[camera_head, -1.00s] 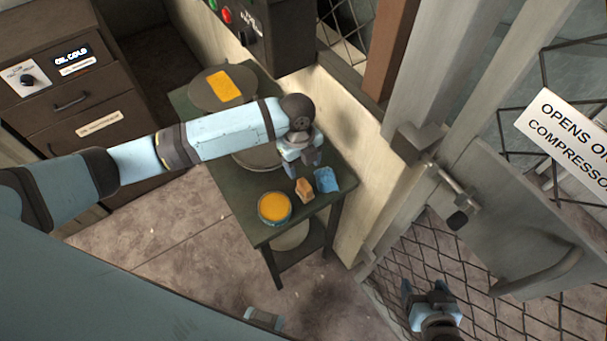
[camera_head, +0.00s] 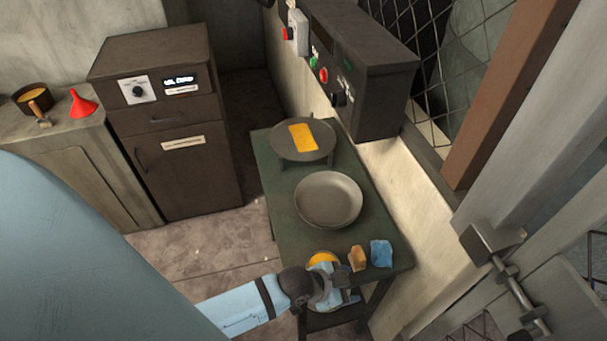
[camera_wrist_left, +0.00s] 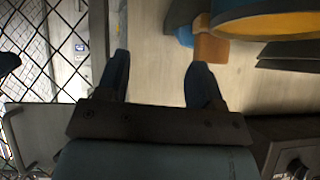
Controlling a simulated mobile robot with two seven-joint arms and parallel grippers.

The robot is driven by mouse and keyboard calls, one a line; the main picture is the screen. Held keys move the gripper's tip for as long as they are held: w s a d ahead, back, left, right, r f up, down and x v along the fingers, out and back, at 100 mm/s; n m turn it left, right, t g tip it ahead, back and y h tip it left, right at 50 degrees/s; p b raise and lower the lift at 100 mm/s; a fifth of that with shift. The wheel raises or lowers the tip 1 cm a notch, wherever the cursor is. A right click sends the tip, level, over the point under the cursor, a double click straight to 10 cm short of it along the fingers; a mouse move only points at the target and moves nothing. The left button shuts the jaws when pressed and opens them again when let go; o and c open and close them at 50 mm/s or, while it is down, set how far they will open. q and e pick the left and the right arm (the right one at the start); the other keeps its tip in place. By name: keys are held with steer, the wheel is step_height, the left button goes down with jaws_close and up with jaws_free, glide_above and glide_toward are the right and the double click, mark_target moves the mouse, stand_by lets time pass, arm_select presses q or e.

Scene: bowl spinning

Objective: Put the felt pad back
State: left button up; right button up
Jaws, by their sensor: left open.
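A flat yellow rectangle (camera_head: 302,137), which looks like the felt pad, lies on a round grey stand (camera_head: 322,153) at the table's far end. My left gripper (camera_head: 347,298) is at the table's near end, beside and partly in front of a round tin with orange contents (camera_head: 324,259). Its fingers are apart and empty, as the left wrist view (camera_wrist_left: 160,78) also shows. The tin (camera_wrist_left: 268,16), a tan block (camera_wrist_left: 210,48) and a blue cloth (camera_wrist_left: 186,37) show beyond the fingers there. My right gripper is out of view.
A shallow grey bowl (camera_head: 328,199) sits mid-table on the dark green table (camera_head: 283,226). The tan block (camera_head: 357,258) and blue cloth (camera_head: 381,253) lie at its near right. A dark control box (camera_head: 365,70) overhangs the right side. A brown cabinet (camera_head: 165,120) stands left.

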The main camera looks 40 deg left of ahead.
arm_select(q)
steer(key=s+a+n+t+y+p, duration=0.2)
steer(key=s+a+n, duration=0.3)
steer(key=s+a, duration=0.2)
steer(key=shift+s+a+r+n+t+y, duration=0.2)
steer(key=shift+r+n+t+y, duration=0.1)
steer(key=shift+r+t, duration=0.1)
stand_by(0.8)
